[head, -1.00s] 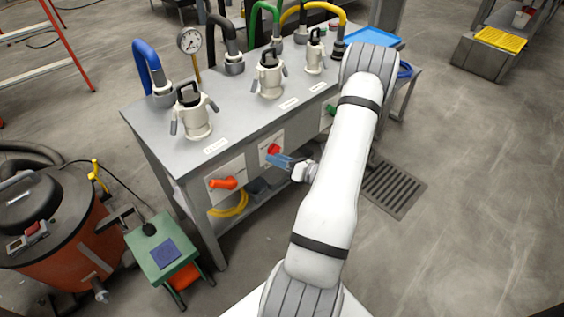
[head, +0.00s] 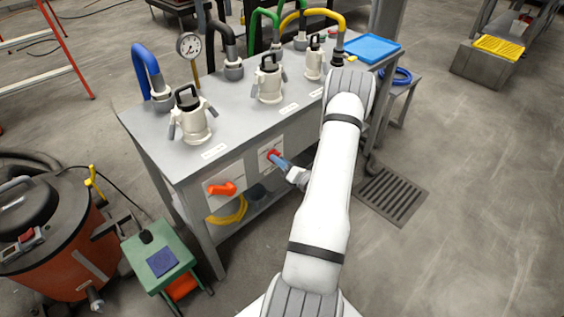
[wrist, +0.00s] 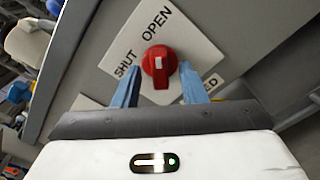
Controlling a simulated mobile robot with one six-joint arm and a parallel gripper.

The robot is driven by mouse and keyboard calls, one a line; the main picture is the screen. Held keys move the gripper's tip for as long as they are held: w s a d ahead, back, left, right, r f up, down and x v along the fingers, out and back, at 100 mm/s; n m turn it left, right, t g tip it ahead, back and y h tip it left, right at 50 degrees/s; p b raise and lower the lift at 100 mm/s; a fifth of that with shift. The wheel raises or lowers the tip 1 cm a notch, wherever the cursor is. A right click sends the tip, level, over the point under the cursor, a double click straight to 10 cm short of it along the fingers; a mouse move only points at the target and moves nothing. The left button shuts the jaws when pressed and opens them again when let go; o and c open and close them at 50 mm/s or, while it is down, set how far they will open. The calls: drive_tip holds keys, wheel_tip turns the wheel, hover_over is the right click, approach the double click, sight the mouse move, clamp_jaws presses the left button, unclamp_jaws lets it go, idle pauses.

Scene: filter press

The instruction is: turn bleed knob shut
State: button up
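The bleed knob (wrist: 158,62) is red and sits on a white plate (wrist: 190,42) lettered SHUT and OPEN; more lettering at the right is partly hidden. Its white mark runs upright in the wrist view, pointing roughly toward OPEN. In the head view the red knob (head: 273,154) is on the bench's front panel. My gripper (wrist: 160,78) has a blue finger on each side of the knob, with small gaps visible. It is open and not closed on the knob. In the head view my gripper (head: 280,160) is right at the knob, its fingers partly overlapping it.
An orange handle (head: 222,188) is on the panel to the left. White-grey canisters (head: 192,118), a gauge (head: 188,44) and hoses stand on the bench top (head: 235,105). A green stool (head: 160,255) is at the left front. Floor right of my arm is clear around a drain grate (head: 392,193).

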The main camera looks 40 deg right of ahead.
clamp_jaws()
idle(0.5)
drive_tip(key=shift+n, duration=0.3)
drive_tip(key=n+b, duration=1.3)
drive_tip(key=n, duration=0.4)
drive_tip(key=shift+f+b, duration=0.1)
drive_tip(key=shift+b, duration=0.3)
